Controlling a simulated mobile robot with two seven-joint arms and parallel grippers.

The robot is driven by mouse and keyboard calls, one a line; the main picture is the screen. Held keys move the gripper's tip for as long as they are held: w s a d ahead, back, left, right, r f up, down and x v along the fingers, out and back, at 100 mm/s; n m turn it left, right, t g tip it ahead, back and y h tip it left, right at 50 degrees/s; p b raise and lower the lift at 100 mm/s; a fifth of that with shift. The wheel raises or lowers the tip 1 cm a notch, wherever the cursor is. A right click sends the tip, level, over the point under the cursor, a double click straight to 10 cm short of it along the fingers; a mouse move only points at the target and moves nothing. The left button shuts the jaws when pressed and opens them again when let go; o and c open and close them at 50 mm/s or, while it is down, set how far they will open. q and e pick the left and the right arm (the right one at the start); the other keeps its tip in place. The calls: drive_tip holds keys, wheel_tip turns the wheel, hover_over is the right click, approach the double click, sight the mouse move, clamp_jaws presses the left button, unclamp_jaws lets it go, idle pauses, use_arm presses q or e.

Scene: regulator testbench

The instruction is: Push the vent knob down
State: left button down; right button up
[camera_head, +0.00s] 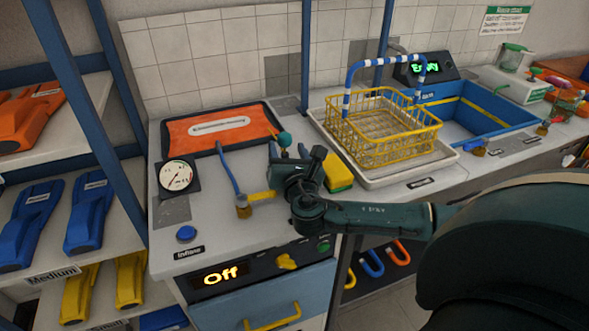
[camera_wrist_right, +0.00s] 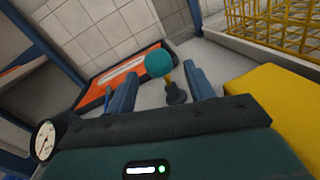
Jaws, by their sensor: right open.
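The knob that looks like the vent knob is a teal ball (camera_head: 284,139) on a short stem. It stands on the counter behind my right gripper (camera_head: 288,153) in the head view. In the right wrist view the teal ball (camera_wrist_right: 159,63) sits on a yellow stem with a dark base. My right gripper's two blue fingers (camera_wrist_right: 162,82) are apart, one on each side of the ball in that view, with nothing held. I cannot tell whether a finger touches the knob. No vent label shows. My left gripper is not in view.
An orange sheet in a black tray (camera_head: 268,107) lies behind the knob. A gauge (camera_head: 176,175), a blue hose (camera_head: 226,166) and a blue button (camera_head: 186,233) are to the left. A yellow sponge (camera_head: 339,177) and a wire basket (camera_head: 385,158) stand close on the right.

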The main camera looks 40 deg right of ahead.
drive_tip(key=v, duration=0.9)
drive_tip(key=shift+s, duration=0.2)
drive_tip(key=shift+a, duration=0.1)
